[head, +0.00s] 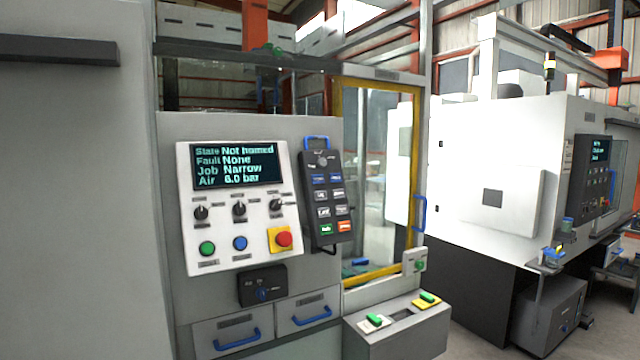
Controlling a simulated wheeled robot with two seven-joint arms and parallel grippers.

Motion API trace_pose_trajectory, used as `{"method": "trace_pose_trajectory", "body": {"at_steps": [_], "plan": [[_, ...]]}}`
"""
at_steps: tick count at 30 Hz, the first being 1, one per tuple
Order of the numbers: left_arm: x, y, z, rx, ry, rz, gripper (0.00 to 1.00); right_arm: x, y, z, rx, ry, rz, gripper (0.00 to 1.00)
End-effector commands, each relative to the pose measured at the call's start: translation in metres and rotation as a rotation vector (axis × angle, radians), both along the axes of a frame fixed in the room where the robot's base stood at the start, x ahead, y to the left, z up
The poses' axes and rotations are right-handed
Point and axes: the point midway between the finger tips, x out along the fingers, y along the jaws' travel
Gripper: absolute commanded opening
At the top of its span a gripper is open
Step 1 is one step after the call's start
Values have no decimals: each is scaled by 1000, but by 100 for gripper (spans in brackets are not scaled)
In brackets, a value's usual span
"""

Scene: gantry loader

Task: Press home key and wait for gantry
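A control panel (187,165) on the grey cabinet has a screen (236,166) reading State Not homed, Fault None, Job Narrow, Air 6.0 bar. A dark hand pendant (309,222) hangs right of it from a blue holder (317,142). The key labels are too small to read surely, so I cannot tell which is the home key. An orange vertical beam (255,22), perhaps part of the gantry, stands above the cabinet. Neither gripper is in view.
The panel also has knobs, a green button (207,248), a blue button (240,243) and a red stop button (284,239). A yellow-framed glass door (375,160) stands right of the pendant. Blue-handled drawers (232,334) and a grey box (405,335) jut out below.

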Motion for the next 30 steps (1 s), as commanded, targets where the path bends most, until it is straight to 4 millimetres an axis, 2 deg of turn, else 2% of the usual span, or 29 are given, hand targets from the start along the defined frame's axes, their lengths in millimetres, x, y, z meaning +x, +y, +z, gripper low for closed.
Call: {"method": "trace_pose_trajectory", "body": {"at_steps": [11,13,20,30], "plan": [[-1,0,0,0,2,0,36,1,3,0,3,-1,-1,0],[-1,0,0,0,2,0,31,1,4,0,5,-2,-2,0],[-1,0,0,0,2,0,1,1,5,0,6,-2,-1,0],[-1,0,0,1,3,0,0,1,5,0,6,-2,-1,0]]}}
